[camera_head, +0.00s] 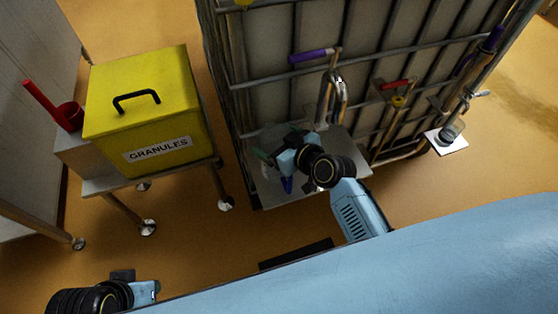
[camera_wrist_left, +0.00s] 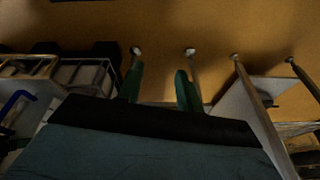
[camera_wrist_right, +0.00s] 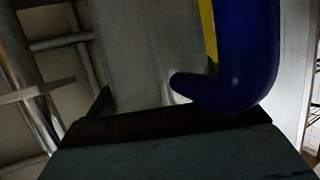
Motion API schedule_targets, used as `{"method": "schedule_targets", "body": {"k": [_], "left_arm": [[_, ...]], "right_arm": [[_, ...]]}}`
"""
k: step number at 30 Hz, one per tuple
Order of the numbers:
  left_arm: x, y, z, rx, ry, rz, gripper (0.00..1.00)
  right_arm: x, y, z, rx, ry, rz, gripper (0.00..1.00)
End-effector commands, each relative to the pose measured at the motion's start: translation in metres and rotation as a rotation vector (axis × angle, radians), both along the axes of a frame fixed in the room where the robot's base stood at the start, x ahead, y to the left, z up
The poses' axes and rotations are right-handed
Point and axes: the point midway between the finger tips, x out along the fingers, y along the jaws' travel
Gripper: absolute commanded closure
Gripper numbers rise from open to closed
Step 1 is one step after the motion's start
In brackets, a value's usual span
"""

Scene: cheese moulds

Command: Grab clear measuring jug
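A blue curved handle (camera_wrist_right: 245,50) fills the right of the right wrist view, very close to my right gripper; a blue piece (camera_head: 287,184) shows beneath that gripper in the head view. I cannot make out a clear jug body there; my arm hides much of the spot. My right gripper (camera_head: 278,142) is over the grey metal shelf (camera_head: 265,195), its green fingertips apart. In its wrist view one finger shows at left; the other is hidden behind the blue handle. My left gripper (camera_wrist_left: 158,88) is open and empty, far from the shelf.
A caged tank (camera_head: 290,40) stands behind the shelf, with purple-handled (camera_head: 312,56) and red-handled (camera_head: 395,84) valves. A small cup (camera_head: 451,132) sits on a white plate at right. A yellow granules box (camera_head: 150,95) and red scoop (camera_head: 68,115) stand left. Open floor lies between.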

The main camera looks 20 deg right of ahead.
Motion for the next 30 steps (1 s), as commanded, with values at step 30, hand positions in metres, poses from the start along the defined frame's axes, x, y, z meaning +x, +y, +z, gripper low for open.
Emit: {"method": "schedule_targets", "body": {"k": [30], "left_arm": [[0.002, 0.025, -0.067, 0.047, 0.045, -0.002, 0.64]], "right_arm": [[0.0, 0.0, 0.057, -0.002, -0.004, 0.0, 0.5]]}}
